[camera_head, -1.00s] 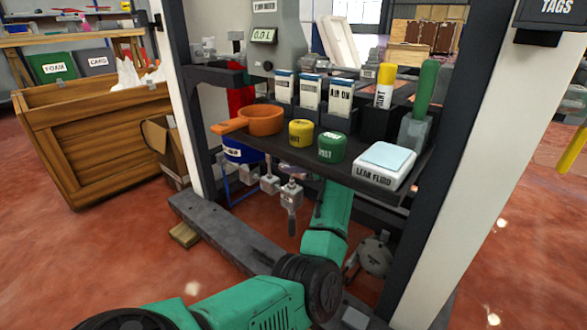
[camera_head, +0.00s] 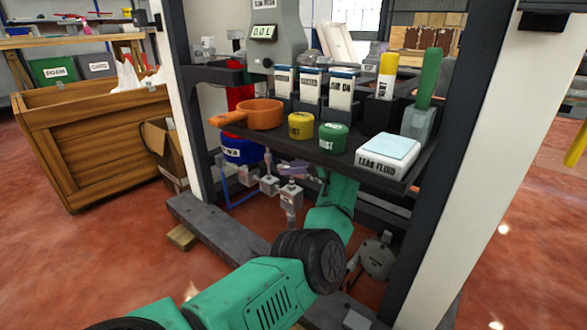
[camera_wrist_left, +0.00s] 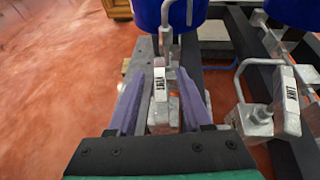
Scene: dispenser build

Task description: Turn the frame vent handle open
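In the left wrist view, a grey metal valve handle (camera_wrist_left: 159,112) with a white label that seems to read VENT lies between the two purple fingers of my left gripper (camera_wrist_left: 172,72). The fingers stand on either side of it with a narrow gap, and I cannot tell whether they touch it. A second grey handle (camera_wrist_left: 290,100), its label reading LINE or similar, is to the right, clear of the fingers. In the head view, my left gripper (camera_head: 294,171) is below the shelf, at the grey valve (camera_head: 290,191). My right gripper is not in view.
The dark shelf (camera_head: 290,142) overhangs the valves and carries an orange pan (camera_head: 260,114), yellow and green caps and a leak fluid box (camera_head: 386,157). A blue tank (camera_head: 242,149) is left of the valves. A grey beam (camera_head: 215,222) lies below.

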